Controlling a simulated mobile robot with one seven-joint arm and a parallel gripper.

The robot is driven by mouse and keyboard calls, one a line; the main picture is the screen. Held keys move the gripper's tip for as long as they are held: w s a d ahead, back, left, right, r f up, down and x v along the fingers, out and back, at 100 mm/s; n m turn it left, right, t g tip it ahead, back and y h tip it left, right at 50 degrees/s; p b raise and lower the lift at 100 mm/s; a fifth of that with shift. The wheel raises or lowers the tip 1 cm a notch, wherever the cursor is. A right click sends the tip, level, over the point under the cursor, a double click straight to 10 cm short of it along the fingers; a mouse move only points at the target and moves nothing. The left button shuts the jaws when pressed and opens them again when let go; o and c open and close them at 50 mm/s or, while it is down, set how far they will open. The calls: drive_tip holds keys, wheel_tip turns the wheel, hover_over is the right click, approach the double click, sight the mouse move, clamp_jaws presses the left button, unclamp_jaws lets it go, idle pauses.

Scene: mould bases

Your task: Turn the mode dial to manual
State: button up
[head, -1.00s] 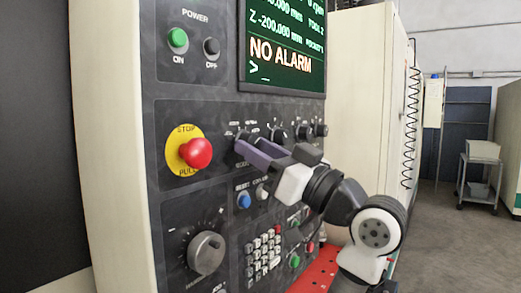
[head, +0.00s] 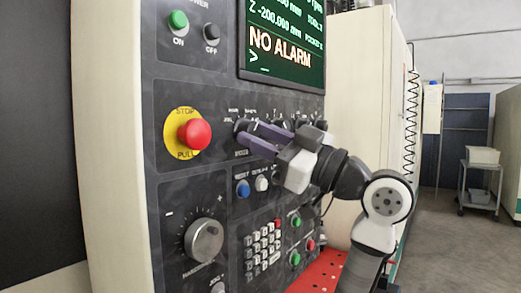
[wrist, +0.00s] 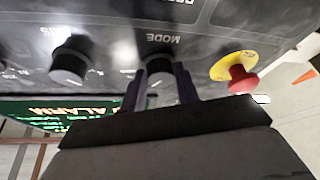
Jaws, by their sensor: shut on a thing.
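The mode dial (wrist: 160,92) is a dark knob on the grey control panel, just above the MODE label as the head view has it. In the wrist view it sits between my two fingers, under the upside-down MODE label. My gripper (head: 246,136) is shut on it, with its purple fingers on either side. In the head view the fingers hide part of the dial (head: 241,126). Small labels around the dial are too blurred to read, so I cannot tell which mode it points at.
A red stop button (head: 195,134) on a yellow disc sits left of the dial. Other dark knobs (wrist: 70,62) sit in the same row. The screen (head: 284,45) above reads NO ALARM. Below are a blue button (head: 243,189), a keypad (head: 263,245) and a large handwheel (head: 204,241).

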drive_tip(key=shift+w+d+r+n+g+b, duration=0.1)
drive_tip(key=shift+n+g+b, duration=0.65)
drive_tip(key=shift+n, duration=1.55)
drive_tip(key=shift+g, duration=0.45)
drive_tip(key=o, duration=1)
drive_tip(key=shift+d+f, duration=0.2)
drive_tip(key=shift+d, duration=0.2)
drive_tip(key=b+v, duration=0.3)
drive_tip(key=v, duration=1)
drive_tip(key=shift+a+b, duration=0.1)
drive_tip(key=shift+b, duration=0.25)
drive_tip(key=shift+s, duration=0.25)
